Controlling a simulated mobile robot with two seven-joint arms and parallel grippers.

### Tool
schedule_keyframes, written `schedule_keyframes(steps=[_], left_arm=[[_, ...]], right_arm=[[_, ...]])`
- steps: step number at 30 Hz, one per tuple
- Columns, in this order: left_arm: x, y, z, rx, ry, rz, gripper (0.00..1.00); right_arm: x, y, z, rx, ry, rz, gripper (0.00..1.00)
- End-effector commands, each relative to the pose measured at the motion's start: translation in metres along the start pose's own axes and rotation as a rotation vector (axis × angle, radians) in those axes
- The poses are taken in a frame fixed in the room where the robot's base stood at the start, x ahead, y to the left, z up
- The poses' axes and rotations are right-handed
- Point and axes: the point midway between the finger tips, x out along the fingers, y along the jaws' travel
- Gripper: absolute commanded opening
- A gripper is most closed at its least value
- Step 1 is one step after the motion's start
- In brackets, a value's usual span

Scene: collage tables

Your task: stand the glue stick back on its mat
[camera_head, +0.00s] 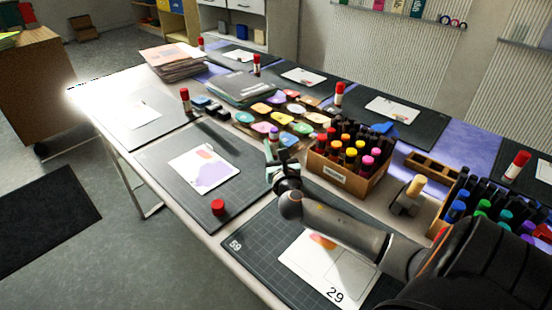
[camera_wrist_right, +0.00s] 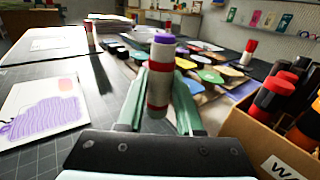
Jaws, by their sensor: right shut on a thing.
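My right gripper (camera_head: 278,172) is shut on a glue stick (camera_wrist_right: 159,85), with its green fingers on either side. The glue stick is upright, white with red bands and a purple top, with no red cap on it. In the head view it shows only partly, above the gripper (camera_head: 273,138). A dark mat (camera_head: 165,155) with a purple collage sheet (camera_head: 204,170) lies left of the gripper. A red cap (camera_head: 218,207) sits near that mat's front edge. The front mat (camera_head: 240,225) lies below my right arm. My left gripper is not in view.
A cardboard box of markers (camera_head: 345,178) stands just right of the gripper. Colored paper pieces (camera_head: 275,120) lie behind it. Other red-capped glue sticks (camera_head: 185,98) stand on further mats. A wooden stamp (camera_head: 409,195) and a second marker box (camera_head: 490,215) are at the right.

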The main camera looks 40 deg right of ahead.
Motion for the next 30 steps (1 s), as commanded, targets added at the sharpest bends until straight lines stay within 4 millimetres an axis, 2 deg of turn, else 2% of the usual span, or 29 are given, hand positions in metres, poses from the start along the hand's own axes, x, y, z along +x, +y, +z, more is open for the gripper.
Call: schedule_keyframes(steps=[2, 6, 15, 30], left_arm=[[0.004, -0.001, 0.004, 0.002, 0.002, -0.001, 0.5], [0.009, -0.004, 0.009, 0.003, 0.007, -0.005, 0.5], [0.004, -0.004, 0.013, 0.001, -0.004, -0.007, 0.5], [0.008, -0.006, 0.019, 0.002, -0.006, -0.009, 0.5]], right_arm=[[0.002, -0.006, -0.013, -0.002, 0.003, -0.003, 0.0], [0.002, -0.004, -0.035, -0.001, 0.002, -0.002, 0.0], [0.002, -0.004, -0.035, -0.001, -0.001, -0.001, 0.0], [0.001, -0.004, -0.052, -0.002, 0.009, -0.001, 0.0]])
